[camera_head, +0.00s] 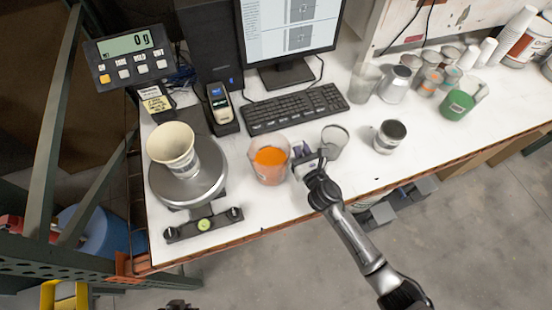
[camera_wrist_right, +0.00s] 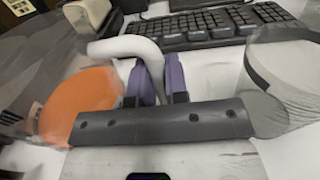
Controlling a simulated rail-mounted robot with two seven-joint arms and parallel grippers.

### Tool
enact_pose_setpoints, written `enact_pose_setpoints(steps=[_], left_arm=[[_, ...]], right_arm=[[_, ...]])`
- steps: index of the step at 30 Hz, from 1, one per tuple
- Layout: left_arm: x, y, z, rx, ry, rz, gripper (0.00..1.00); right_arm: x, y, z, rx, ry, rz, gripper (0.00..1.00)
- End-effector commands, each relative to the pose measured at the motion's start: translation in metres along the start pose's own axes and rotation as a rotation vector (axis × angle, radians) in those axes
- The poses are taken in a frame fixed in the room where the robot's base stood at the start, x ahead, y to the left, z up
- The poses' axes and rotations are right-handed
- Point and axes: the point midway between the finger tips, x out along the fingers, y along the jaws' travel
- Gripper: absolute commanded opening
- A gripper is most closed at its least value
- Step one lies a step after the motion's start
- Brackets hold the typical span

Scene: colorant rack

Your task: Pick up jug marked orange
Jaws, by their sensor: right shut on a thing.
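The jug marked orange (camera_head: 270,165) is a clear jug with orange colorant inside, standing on the white table right of the scale. It also shows at the left of the right wrist view (camera_wrist_right: 82,105), partly cut off by the frame. My right gripper (camera_head: 303,158) is at the jug's right side. In the right wrist view its purple finger pads (camera_wrist_right: 160,82) are shut on the jug's pale curved handle (camera_wrist_right: 128,46). Whether the jug is lifted cannot be told.
A keyboard (camera_head: 296,109) lies behind. A cream cup (camera_head: 173,147) sits on the scale (camera_head: 208,190) at left. Several jugs and cups crowd the back right.

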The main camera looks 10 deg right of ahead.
Motion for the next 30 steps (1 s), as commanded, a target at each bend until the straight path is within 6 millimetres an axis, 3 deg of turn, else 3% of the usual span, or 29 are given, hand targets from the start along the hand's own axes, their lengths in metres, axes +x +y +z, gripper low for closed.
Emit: enact_pose_setpoints(steps=[14,26,30], left_arm=[[-0.004,-0.004,-0.001,0.011,-0.002,-0.009,0.0],[-0.017,-0.001,-0.005,0.003,0.0,-0.002,0.0],[-0.02,0.0,-0.007,-0.001,0.001,0.001,0.0]], right_arm=[[0.001,0.0,0.012,0.0,-0.006,0.002,0.0],[0.001,-0.001,0.047,-0.001,-0.006,0.002,0.0],[-0.014,-0.009,0.053,-0.001,-0.004,0.0,0.0]])
